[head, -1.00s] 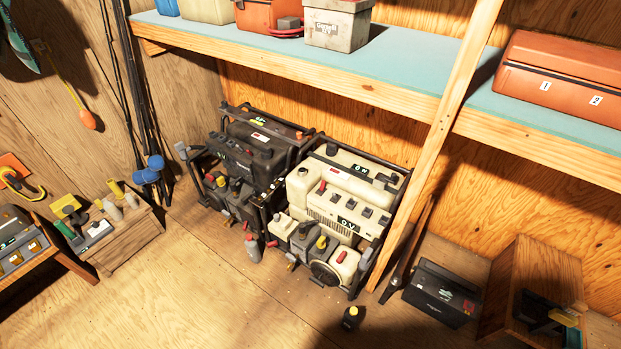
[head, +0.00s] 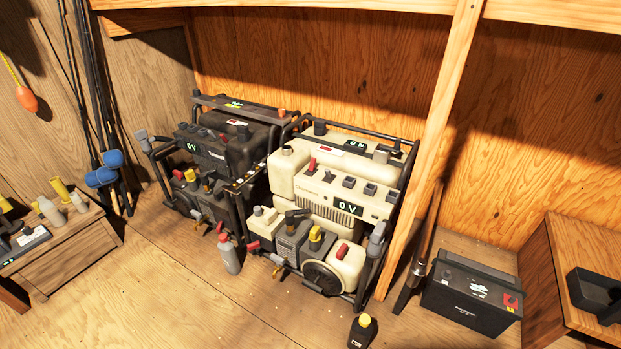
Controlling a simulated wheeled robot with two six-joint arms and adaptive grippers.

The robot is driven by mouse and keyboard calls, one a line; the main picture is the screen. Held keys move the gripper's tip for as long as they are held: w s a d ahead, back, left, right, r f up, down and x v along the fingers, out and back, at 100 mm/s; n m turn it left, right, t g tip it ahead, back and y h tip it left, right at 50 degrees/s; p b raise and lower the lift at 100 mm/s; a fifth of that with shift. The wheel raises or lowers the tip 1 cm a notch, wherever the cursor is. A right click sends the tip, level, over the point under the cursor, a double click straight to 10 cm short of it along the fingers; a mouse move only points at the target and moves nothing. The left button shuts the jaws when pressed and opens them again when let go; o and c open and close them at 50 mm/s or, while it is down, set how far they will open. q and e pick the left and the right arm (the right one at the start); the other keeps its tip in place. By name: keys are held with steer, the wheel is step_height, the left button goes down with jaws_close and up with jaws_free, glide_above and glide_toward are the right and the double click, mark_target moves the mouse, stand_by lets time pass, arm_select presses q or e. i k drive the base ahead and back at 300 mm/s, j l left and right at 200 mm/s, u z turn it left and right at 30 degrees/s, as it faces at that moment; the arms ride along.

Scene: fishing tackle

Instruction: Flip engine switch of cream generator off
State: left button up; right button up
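The cream generator (head: 325,215) stands on the wooden floor in the middle of the head view, inside a dark tube frame. Its front panel carries a row of dark switches, a red switch (head: 312,164) at the left end and a display (head: 348,205) reading "0 V". A second small display (head: 355,144) on top seems to read "ON". Which control is the engine switch, and its position, I cannot tell at this size. Neither of my grippers is in view.
A dark generator (head: 215,160) stands close on the left. A grey bottle with a red cap (head: 229,256) and a black bottle with a yellow cap (head: 361,331) stand in front. A wooden post (head: 430,150) and a black battery box (head: 470,300) are on the right.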

mark_target(312, 162)
steer(key=i+j, duration=0.25)
steer(key=j, duration=0.15)
steer(key=i+j, duration=0.3)
steer(key=i+j+z, duration=0.1)
steer(key=i+j, duration=0.15)
steer(key=j, duration=0.25)
steer(key=i+j, duration=0.25)
steer(key=j, duration=0.15)
